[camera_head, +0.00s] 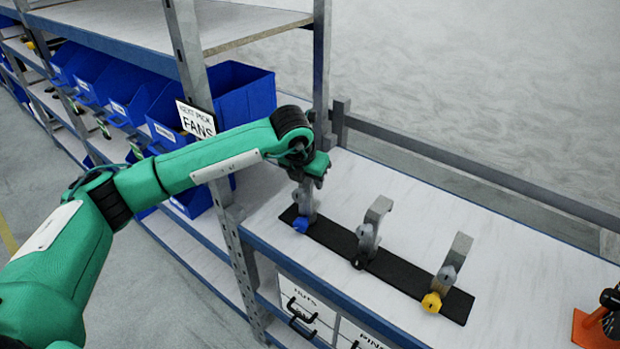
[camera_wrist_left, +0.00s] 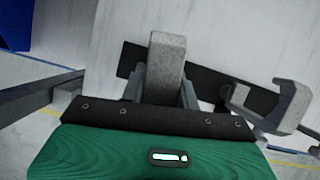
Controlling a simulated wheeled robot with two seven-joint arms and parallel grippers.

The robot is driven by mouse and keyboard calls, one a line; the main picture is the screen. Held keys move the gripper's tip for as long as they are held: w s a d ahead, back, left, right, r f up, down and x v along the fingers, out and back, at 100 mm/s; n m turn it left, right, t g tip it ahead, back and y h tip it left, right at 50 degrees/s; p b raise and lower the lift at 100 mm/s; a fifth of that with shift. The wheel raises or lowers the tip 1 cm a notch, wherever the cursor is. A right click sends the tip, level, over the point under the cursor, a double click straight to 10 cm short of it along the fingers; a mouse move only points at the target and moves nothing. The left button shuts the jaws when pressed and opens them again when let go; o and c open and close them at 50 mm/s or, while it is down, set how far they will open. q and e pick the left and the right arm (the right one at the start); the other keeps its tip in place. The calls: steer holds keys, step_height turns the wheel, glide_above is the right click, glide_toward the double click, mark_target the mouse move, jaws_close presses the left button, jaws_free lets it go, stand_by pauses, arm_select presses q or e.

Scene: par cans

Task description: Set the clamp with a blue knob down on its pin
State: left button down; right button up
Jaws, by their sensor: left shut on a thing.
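The clamp with a blue knob (camera_head: 301,224) is at the left end of a black strip (camera_head: 403,282) on the white shelf. My left gripper (camera_head: 308,180) is over it and shut on its upper part. In the left wrist view the grey clamp (camera_wrist_left: 166,70) stands between the fingers, with the black strip behind it. The pin is hidden, so I cannot tell whether the clamp touches it. My right gripper does not show.
A clamp with a black knob (camera_head: 368,238) and one with a yellow knob (camera_head: 441,280) stand farther right on the strip. A metal post (camera_head: 322,70) and a rail (camera_head: 450,168) border the shelf. Blue bins (camera_head: 243,92) stand at left. An orange object (camera_head: 596,328) is at far right.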

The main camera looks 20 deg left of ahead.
arm_select(q)
steer(key=shift+f+b, duration=0.4)
steer(key=shift+f, duration=0.05)
steer(key=shift+c, duration=2)
jaws_free()
steer(key=shift+r, duration=0.1)
steer(key=shift+p+v, duration=1.8)
steer(key=shift+v, duration=3.7)
